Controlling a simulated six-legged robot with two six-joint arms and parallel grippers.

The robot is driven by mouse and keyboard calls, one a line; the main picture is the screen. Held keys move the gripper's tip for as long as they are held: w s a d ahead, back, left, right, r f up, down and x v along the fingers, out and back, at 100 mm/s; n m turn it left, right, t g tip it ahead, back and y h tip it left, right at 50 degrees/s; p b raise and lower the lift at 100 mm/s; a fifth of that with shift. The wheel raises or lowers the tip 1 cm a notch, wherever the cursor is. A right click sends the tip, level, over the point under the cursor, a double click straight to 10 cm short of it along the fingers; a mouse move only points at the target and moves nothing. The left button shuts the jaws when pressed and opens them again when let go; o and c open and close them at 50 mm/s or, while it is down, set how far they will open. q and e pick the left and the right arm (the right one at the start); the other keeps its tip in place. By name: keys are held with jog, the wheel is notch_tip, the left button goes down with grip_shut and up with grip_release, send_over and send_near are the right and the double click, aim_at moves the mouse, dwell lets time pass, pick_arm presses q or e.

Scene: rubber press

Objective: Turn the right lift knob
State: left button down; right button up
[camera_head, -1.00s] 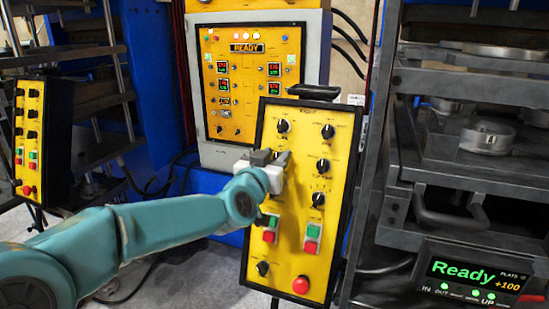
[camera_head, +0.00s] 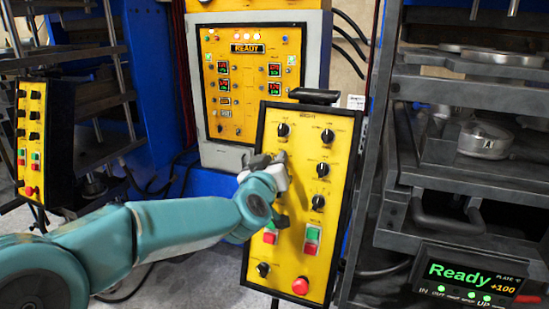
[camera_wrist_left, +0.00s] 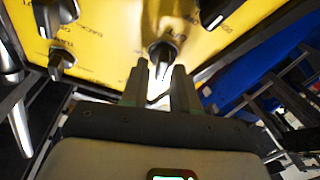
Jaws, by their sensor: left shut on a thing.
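The yellow control panel (camera_head: 300,235) stands tilted in the middle of the head view, with black knobs in two columns. My left gripper (camera_head: 272,160) reaches its left column from the left. In the left wrist view, my left gripper's fingers (camera_wrist_left: 160,85) are closed around a black knob (camera_wrist_left: 161,50) near the panel's side edge. The gripper largely hides this knob in the head view. Right-column knobs (camera_head: 322,170) are uncovered. Knob labels are too small to read in the head view, so I cannot tell which is the lift knob. My right gripper is not visible.
Green and red buttons (camera_head: 312,240) and a red stop button (camera_head: 300,286) sit low on the panel. A dark press (camera_head: 455,190) with a "Ready" display (camera_head: 470,272) stands at right. Another yellow panel (camera_head: 265,100) is behind. Two other knobs (camera_wrist_left: 62,62) flank the fingers' left side.

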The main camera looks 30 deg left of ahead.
pick_arm(q)
jog(key=n+g+y+p, duration=0.1)
jog(key=n, duration=0.4)
jog(key=shift+n+p, duration=0.3)
jog(key=shift+n, duration=0.1)
jog(key=shift+g, duration=0.4)
jog(key=c, duration=1.2)
grip_release()
jog(key=shift+f, duration=0.1)
jog(key=v, duration=1.6)
jog(key=shift+d+f+b, duration=0.15)
jog(key=shift+f+b, duration=0.05)
jog(key=shift+b, duration=0.1)
